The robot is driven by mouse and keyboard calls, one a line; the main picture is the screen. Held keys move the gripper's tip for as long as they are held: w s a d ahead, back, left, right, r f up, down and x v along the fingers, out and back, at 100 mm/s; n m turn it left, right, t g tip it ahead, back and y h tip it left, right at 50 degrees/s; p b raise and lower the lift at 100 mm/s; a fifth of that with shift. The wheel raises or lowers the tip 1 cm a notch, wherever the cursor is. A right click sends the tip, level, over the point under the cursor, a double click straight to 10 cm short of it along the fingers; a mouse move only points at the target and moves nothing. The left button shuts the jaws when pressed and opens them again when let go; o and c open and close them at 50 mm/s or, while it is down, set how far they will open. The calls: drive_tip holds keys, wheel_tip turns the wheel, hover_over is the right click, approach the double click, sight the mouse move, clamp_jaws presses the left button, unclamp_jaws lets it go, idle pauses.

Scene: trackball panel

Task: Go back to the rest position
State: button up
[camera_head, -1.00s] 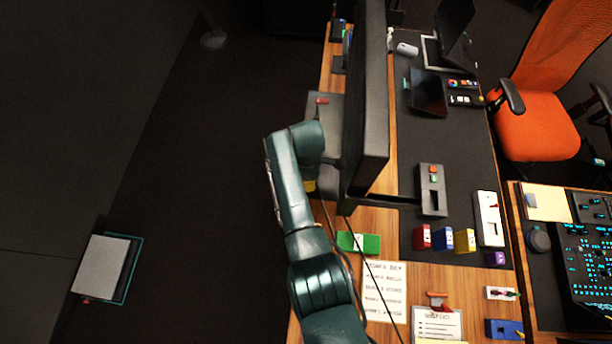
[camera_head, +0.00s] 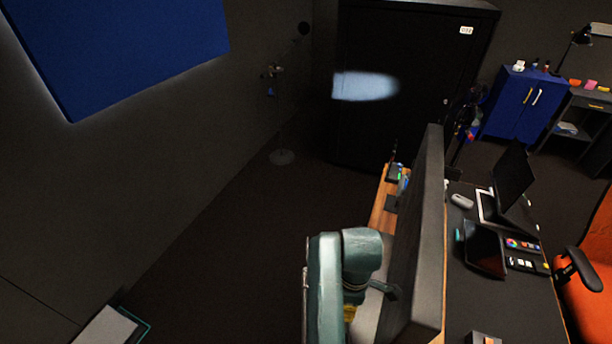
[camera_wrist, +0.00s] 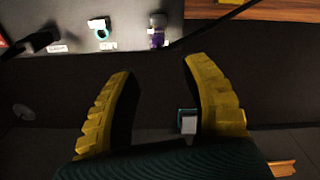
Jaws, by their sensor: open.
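My gripper (camera_wrist: 158,70) shows in the wrist view with its two yellow ribbed fingers spread apart. It is open, and nothing sits between the fingers. A grey panel (camera_wrist: 75,68) lies beyond the fingertips at the top left. It carries a teal ring-shaped part (camera_wrist: 100,30) and a purple-and-white part (camera_wrist: 157,30), both apart from the fingers. Most of the gripper is hidden there.
The desk (camera_head: 520,300) beyond holds a laptop (camera_head: 510,185), a mouse (camera_head: 461,201) and a tablet (camera_head: 484,249). An orange chair (camera_head: 590,265) is at the right. Dark floor (camera_head: 235,255) lies open to the left.

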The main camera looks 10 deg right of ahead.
drive_tip(key=shift+r, duration=0.1)
drive_tip(key=w+a+r+m+t, duration=0.25)
drive_tip(key=r+t, duration=0.35)
drive_tip(key=r, duration=0.3)
drive_tip(key=w+a+r+m+t, duration=0.2)
drive_tip(key=a+r+t, duration=0.25)
drive_tip(key=r, duration=0.45)
drive_tip(key=s+r+m+t, duration=0.4)
drive_tip(key=s+r+t, duration=0.2)
drive_tip(key=r, duration=0.7)
drive_tip(key=s+r+m+t, duration=0.5)
drive_tip(key=s+r+t, duration=0.1)
drive_tip(key=r, duration=0.6)
wheel_tip(320, 180, up, 17)
drive_tip(key=m+p, duration=0.1)
drive_tip(key=p, duration=1.5)
drive_tip(key=shift+a+f, duration=0.15)
drive_tip(key=shift+f+m, duration=0.1)
drive_tip(key=shift+m, duration=0.15)
